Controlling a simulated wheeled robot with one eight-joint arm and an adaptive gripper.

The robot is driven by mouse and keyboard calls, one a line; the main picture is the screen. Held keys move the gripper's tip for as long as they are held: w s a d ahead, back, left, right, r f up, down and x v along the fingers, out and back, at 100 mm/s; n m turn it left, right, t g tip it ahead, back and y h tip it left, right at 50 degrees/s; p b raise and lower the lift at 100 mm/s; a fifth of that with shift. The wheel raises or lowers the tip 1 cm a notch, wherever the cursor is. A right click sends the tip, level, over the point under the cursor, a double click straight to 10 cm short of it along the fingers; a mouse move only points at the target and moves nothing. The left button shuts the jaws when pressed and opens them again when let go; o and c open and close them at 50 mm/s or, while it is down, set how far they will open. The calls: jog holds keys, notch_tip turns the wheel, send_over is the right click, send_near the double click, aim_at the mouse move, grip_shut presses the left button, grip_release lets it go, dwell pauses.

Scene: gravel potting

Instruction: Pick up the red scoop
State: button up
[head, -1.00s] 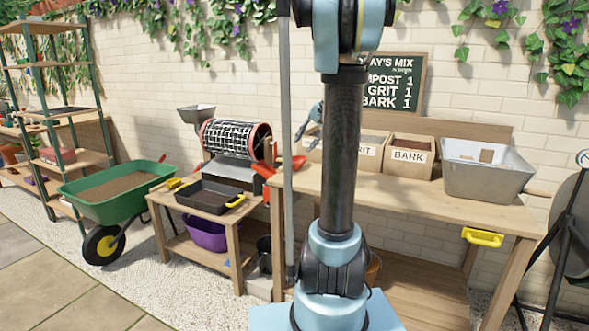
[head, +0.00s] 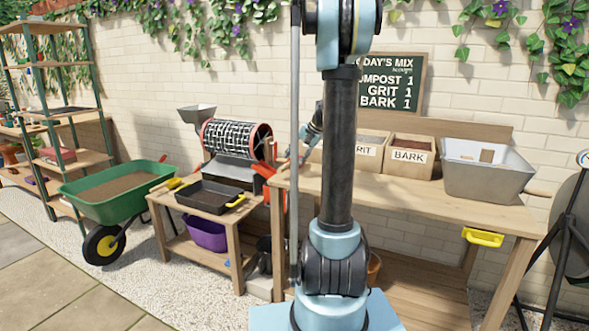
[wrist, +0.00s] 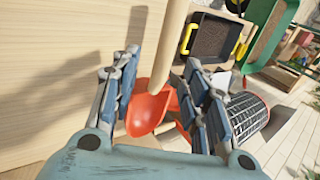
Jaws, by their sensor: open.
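The red scoop (wrist: 148,112) shows in the wrist view, its bowl between the two fingers of my gripper (wrist: 162,62). My gripper is open, with a finger on each side of the bowl and visible gaps. A pale wooden rod (wrist: 174,45) runs up the picture from near the bowl; I cannot tell if it is the scoop's handle. In the head view my gripper (head: 304,151) is over the left end of the wooden bench (head: 420,190), partly behind my arm. The scoop is mostly hidden there.
A mesh drum sifter (head: 236,138) and a black tray (head: 210,198) stand on a low table to the left. Labelled bins (head: 408,157) and a grey tub (head: 485,180) stand along the bench's back. The bench front is clear.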

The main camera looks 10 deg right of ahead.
aim_at(289, 164)
jog(key=shift+x, duration=3.1)
jog(key=shift+w, duration=0.15)
jog(key=shift+c, duration=0.3)
grip_shut()
